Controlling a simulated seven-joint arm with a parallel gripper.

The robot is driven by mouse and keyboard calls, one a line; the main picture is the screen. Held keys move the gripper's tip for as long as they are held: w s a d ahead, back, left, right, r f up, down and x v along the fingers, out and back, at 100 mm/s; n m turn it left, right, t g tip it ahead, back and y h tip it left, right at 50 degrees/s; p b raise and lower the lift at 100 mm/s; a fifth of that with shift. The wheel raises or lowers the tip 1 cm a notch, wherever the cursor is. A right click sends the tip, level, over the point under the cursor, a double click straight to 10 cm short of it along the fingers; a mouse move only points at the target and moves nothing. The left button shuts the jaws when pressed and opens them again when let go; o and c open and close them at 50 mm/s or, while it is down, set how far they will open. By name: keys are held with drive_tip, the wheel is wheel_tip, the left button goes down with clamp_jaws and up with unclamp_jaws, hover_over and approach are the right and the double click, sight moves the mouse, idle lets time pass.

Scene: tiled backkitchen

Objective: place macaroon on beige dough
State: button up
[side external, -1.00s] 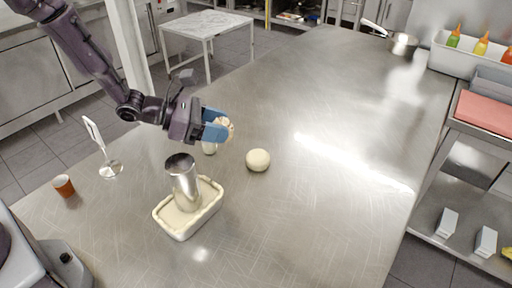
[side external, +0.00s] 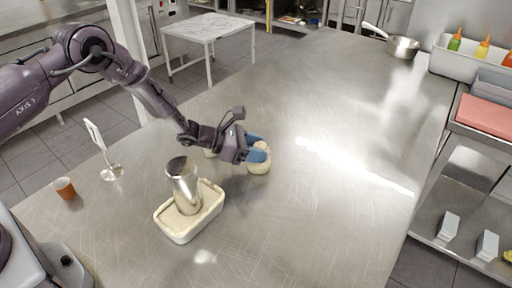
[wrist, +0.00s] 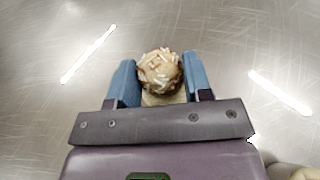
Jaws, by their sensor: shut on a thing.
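The macaroon (wrist: 160,68), a round tan ball with whitish flakes, is held between the blue fingers of my gripper (wrist: 160,82). In the side view the macaroon (side external: 261,146) shows only partly between the fingers of my gripper (side external: 258,153). The beige dough (side external: 258,169), a smooth pale ball on the steel table, is directly below the gripper, its top hidden by the fingers. In the wrist view a bit of the beige dough (wrist: 163,99) shows behind the macaroon. I cannot tell whether the macaroon touches the dough.
A cream-rimmed tray (side external: 175,235) holding a metal cylinder (side external: 184,190) stands just left of the dough. A pale object (side external: 209,153) is mostly hidden behind my gripper. The table to the right is clear.

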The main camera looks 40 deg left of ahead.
drive_tip(key=o, duration=0.9)
drive_tip(key=shift+f, duration=0.1)
